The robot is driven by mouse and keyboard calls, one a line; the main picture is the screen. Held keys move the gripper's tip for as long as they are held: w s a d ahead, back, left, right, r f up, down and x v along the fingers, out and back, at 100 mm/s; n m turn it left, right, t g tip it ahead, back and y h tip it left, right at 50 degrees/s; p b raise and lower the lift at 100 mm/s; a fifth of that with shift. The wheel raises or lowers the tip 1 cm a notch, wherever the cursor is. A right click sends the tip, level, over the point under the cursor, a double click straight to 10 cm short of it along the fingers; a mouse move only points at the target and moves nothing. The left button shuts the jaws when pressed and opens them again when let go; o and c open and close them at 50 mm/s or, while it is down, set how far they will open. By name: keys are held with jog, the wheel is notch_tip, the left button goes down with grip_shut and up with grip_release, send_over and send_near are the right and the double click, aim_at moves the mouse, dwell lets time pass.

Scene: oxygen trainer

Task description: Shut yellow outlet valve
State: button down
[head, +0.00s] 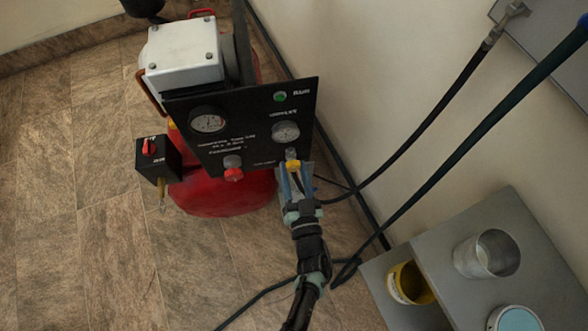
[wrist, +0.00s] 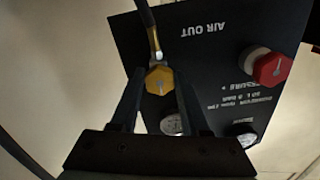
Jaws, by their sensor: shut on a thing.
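The yellow outlet valve (head: 292,165) is a small knob at the lower right of the black panel (head: 195,150), below a gauge. In the wrist view the yellow knob (wrist: 158,80) sits between the fingertips, with a pale mark on its face and a hose fitting beside it. The words AIR OUT show upside down on the panel near it. My gripper (head: 293,178) is in front of the panel, shut on the yellow knob. The wrist view shows my gripper (wrist: 157,90) with a finger on each side of the knob.
A red knob (head: 234,173) is left of the yellow one. A black box with a red switch (head: 149,147) stands farther left. A dark hose (head: 425,125) runs up the wall. A grey shelf (head: 440,260) with cans is at the lower right. Floor at left is clear.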

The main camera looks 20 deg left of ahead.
dwell(0.3)
jog(key=shift+c, duration=1.9)
grip_release()
jog(key=p+v, duration=0.1)
jog(key=v, duration=1.2)
